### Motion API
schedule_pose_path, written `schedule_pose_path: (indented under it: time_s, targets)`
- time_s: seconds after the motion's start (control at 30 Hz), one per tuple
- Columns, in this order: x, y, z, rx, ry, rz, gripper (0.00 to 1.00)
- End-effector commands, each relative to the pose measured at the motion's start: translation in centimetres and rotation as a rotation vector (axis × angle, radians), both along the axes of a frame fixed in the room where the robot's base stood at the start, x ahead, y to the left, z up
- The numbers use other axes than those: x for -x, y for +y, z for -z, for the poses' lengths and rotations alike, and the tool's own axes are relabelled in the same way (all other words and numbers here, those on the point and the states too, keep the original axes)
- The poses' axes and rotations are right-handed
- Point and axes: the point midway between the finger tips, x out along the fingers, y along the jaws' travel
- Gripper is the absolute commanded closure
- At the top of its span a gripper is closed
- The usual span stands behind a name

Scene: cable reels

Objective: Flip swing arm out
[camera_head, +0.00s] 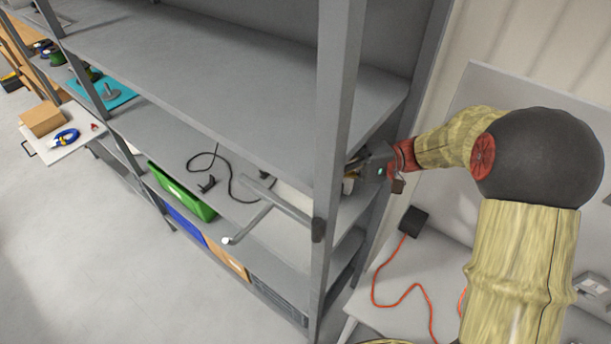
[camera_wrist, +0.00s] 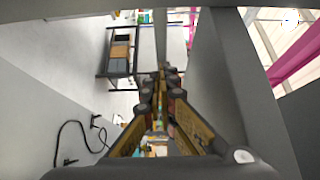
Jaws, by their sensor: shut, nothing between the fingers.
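The swing arm (camera_head: 290,209) is a grey bar joined to the front shelf post by a dark bracket (camera_head: 318,229). It sticks out to the left in front of the shelf, with a cross rod (camera_head: 248,225) ending in a pale tip. My gripper (camera_head: 352,172) is behind and right of that post, between shelf levels, its fingers partly hidden by the post. In the wrist view my gripper's fingers (camera_wrist: 163,78) are closed together and empty. The swing arm cannot be clearly picked out in the wrist view.
The grey shelf post (camera_head: 338,120) stands between my gripper and the swing arm. A black cable (camera_head: 228,172) lies on the shelf, with a green bin (camera_head: 181,192) below. An orange cord (camera_head: 405,292) lies on a white table at right. Open floor is at left.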

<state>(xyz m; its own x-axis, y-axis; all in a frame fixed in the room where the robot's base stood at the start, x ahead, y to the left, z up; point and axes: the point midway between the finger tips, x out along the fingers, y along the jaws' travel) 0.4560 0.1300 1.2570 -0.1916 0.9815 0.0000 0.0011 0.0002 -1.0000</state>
Motion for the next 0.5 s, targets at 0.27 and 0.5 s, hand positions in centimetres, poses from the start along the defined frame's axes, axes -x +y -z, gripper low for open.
schedule_pose_path:
  time_s: [0.27,0.5]
  targets:
    - [0.0,0.02,0.0,0.0,0.0,0.0,1.0]
    - [0.13,0.13,0.7,0.026,0.012,-0.001,1.0]
